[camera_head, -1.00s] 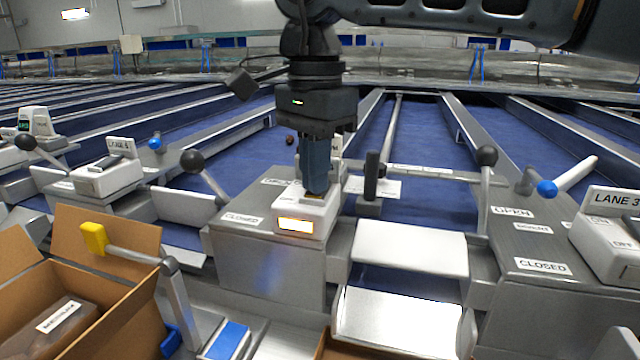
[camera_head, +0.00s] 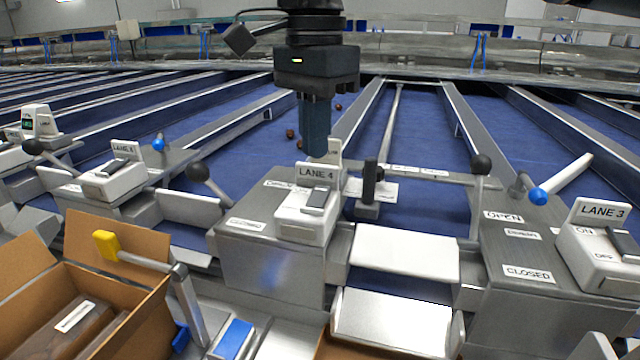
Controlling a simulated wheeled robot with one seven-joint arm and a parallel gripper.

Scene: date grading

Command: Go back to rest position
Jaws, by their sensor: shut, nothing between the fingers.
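My gripper (camera_head: 315,152) is shut and empty. It points down in the upper middle of the head view, above and behind the lane 4 switch box (camera_head: 307,215). The box is white, with a "LANE 4" sign and a grey rocker switch (camera_head: 315,200) on top. The fingertips look apart from the switch and overlap the area just behind the sign in the picture.
Black-knobbed levers (camera_head: 196,171) stand beside the box and at the right (camera_head: 480,165). An open carton (camera_head: 112,275) stands at the lower left, with a yellow-ended handle (camera_head: 106,244) next to it. Several dates (camera_head: 290,133) lie on the blue lane behind.

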